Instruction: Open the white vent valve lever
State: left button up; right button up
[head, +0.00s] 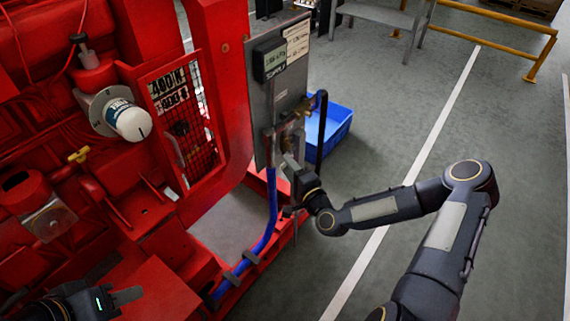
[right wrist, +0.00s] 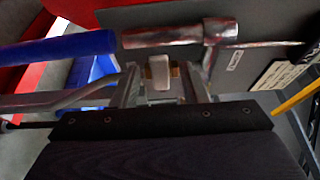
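The white vent valve lever (right wrist: 158,72) shows in the right wrist view as a pale, rounded tab with brass-coloured parts beside it. In the head view the brass valve (head: 290,132) sits low on the grey panel, and my right gripper (head: 293,166) is just below it, hiding much of the lever. In the right wrist view my right gripper (right wrist: 160,88) has its two fingers apart, one on each side of the lever, with gaps visible. My left gripper (head: 125,296) is at the lower left over the red machine; its finger opening is unclear.
The grey panel (head: 262,110) carries a dark display (head: 270,60). A blue hose (head: 270,215) runs down below the valve. A blue crate (head: 335,130) stands on the floor behind. The red engine (head: 130,185) fills the left; open floor lies right.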

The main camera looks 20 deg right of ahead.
jog(key=shift+x, duration=1.25)
grip_shut()
